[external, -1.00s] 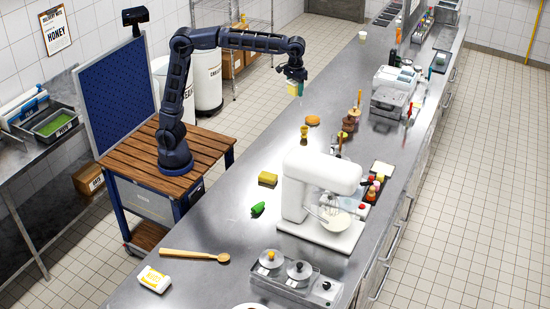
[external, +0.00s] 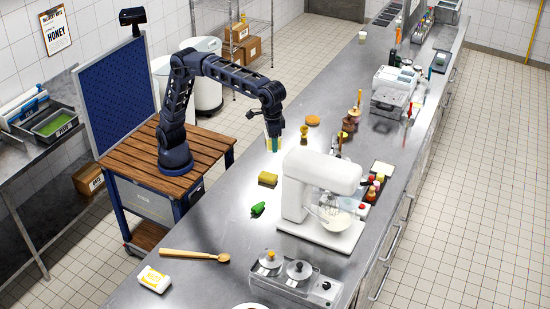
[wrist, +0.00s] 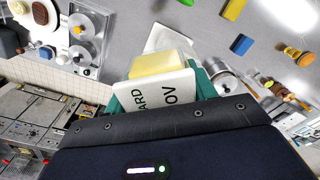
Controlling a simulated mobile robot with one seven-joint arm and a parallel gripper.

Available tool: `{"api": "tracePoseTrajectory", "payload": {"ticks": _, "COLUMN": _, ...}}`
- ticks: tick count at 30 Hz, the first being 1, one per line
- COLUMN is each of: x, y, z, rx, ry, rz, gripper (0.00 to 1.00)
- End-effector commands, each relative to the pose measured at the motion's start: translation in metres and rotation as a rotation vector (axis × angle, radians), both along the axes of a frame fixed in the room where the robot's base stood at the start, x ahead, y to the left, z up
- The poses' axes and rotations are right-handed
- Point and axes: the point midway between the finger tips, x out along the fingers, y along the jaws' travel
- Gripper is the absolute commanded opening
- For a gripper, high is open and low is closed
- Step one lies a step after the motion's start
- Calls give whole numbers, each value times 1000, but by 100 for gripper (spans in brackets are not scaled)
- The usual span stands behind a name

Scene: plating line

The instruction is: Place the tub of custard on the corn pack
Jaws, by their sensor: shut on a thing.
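My gripper (external: 273,144) is shut on the tub of custard, low over the counter to the left of the mixer. In the wrist view the tub (wrist: 160,92) sits between my teal fingers (wrist: 208,84); it has a pale yellow side and a white face with part of a label, "ARD", readable. I cannot tell from these views whether it touches the counter. A white pack with a yellow label (external: 154,279) lies flat at the near left of the counter, apart from my gripper; its print is too small to read, so I cannot confirm it is the corn pack.
The white stand mixer (external: 316,184) stands close to the right of my gripper. A yellow sponge (external: 267,179), a green item (external: 258,209), a wooden spoon (external: 196,255) and a burner unit (external: 296,275) lie nearer. Bare counter (external: 222,220) shows between them.

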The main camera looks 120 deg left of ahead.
Motion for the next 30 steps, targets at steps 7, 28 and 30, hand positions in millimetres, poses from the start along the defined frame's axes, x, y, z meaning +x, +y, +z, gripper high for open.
{"api": "tracePoseTrajectory", "payload": {"ticks": 7, "x": -17, "y": -112, "z": -2, "rx": -1, "ry": 2, "rz": -132, "gripper": 28}}
{"api": "tracePoseTrajectory", "payload": {"ticks": 28, "x": -148, "y": -389, "z": -10, "rx": -11, "ry": 7, "rz": -471, "gripper": 28}}
{"api": "tracePoseTrajectory", "payload": {"ticks": 30, "x": -167, "y": -412, "z": -11, "rx": -12, "ry": 8, "rz": -504, "gripper": 28}}
